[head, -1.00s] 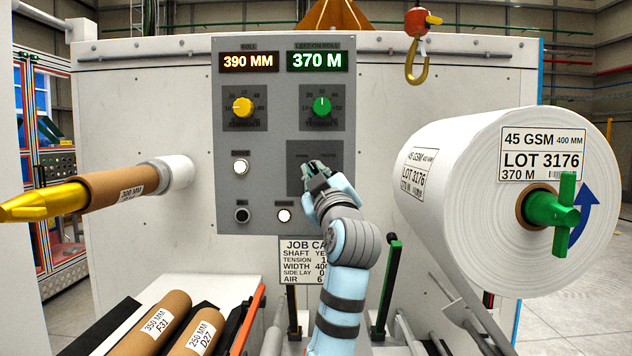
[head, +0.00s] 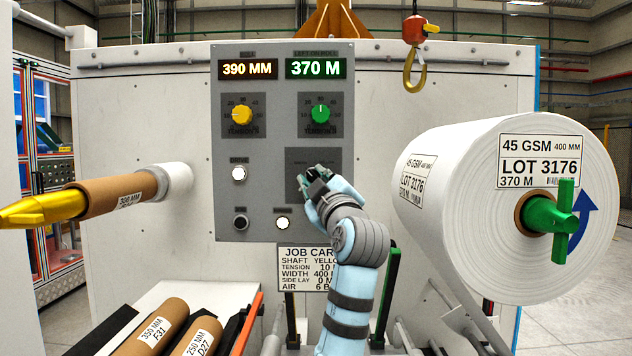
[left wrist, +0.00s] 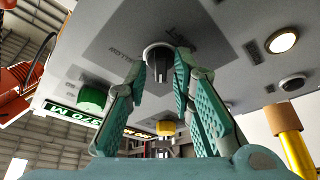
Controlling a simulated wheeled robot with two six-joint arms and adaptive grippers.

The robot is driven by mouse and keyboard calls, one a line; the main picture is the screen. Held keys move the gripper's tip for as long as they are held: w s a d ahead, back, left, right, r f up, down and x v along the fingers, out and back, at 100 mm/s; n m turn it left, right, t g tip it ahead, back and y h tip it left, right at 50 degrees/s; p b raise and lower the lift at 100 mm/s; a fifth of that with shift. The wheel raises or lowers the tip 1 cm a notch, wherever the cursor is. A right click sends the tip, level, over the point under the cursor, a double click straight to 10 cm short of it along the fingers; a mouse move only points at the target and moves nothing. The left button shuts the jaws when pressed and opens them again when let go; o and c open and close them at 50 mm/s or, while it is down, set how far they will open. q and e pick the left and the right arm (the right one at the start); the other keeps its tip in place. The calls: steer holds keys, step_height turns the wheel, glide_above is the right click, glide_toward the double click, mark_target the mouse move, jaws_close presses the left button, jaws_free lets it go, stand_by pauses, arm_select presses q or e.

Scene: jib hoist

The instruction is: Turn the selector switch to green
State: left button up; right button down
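The selector switch (left wrist: 158,58) is a small dark knob on a darker grey plate (head: 330,160) at the lower right of the control panel. In the head view my left gripper (head: 308,180) covers the knob. The plate's lettering is only partly legible, so the selected position cannot be read. My right gripper is not in view.
The panel (head: 270,130) also carries a yellow dial (head: 241,114), a green dial (head: 320,113) and several push buttons. A large white roll (head: 440,190) stands at right. A yellow-tipped shaft (head: 60,204) juts out at left. A hook (head: 415,72) hangs at upper right.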

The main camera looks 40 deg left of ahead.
arm_select(q)
steer(key=v, duration=1.2)
